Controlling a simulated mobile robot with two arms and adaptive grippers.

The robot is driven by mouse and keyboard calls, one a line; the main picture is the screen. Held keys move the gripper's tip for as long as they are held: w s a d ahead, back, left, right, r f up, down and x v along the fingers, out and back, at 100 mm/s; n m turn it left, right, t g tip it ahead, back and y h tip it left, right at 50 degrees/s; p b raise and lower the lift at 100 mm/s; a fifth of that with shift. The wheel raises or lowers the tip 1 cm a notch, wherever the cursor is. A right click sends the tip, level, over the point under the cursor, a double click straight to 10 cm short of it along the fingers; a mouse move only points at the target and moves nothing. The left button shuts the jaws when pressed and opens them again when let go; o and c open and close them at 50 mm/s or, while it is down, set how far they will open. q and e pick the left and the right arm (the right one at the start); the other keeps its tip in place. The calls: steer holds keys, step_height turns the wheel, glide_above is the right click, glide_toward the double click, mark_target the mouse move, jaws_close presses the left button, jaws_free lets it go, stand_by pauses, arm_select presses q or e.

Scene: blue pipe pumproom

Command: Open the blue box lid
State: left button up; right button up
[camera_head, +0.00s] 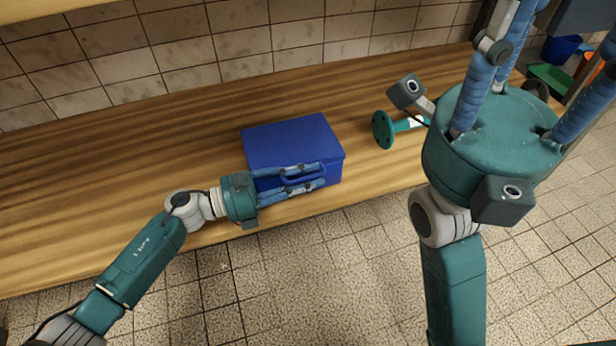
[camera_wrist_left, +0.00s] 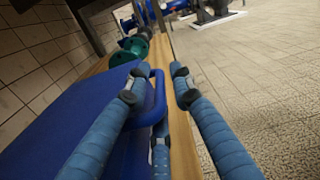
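The blue box (camera_head: 290,143) stands on the wooden bench with its lid (camera_head: 285,135) shut. Its blue handle (camera_head: 303,177) is on the front face. My left gripper (camera_head: 318,176) comes in from the left along that front face. In the left wrist view its fingers (camera_wrist_left: 158,88) are spread, one on the lid side and one on the room side. The handle (camera_wrist_left: 156,98) lies between them, with a gap to the room-side finger. A third finger shows below. My right gripper (camera_head: 540,50) is raised at the upper right, fingers spread and empty; some fingertips are cut off.
The wooden bench (camera_head: 90,180) runs along a tiled wall. A green flanged pipe piece (camera_head: 384,129) lies right of the box, partly behind my right gripper. The bench left of the box is clear. A blue bucket (camera_head: 561,48) stands at the far right.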

arm_select(q)
jaws_close()
steer(key=shift+r, duration=0.1)
